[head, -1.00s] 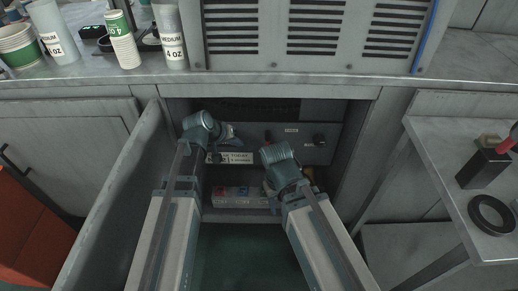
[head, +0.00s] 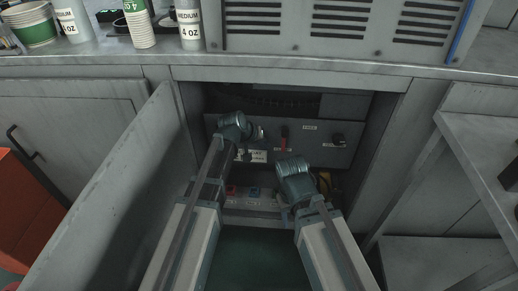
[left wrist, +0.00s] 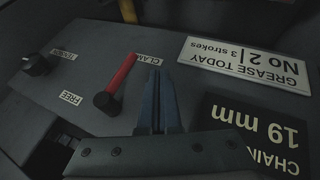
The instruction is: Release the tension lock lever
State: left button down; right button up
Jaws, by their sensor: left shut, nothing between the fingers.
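The tension lock lever is a red handle (left wrist: 122,74) on a dark round pivot in the left wrist view, its tip toward the CLAMP label; the FREE label lies at the other side. In the head view the left gripper (head: 259,133) is just left of the lever. My right gripper (head: 296,178) is low before the panel, its fingers hidden.
A black TENSION knob (head: 338,139) sits right of the lever. A white grease label (left wrist: 247,63) and a dark chain label (left wrist: 250,130) are on the panel. The open cabinet door (head: 120,190) stands left; the counter edge (head: 130,66) runs above the opening.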

aim_at(284, 144)
pick_arm(q)
jog(key=shift+w+d+r, duration=0.1)
jog(key=shift+w+d, duration=0.1)
jog(key=shift+d, duration=0.75)
jog(key=shift+w+d, duration=0.15)
jog(key=shift+d, duration=0.8)
jog(key=shift+d+h+b, duration=0.1)
jog(key=shift+h+b, duration=0.2)
jog(key=shift+h, duration=0.1)
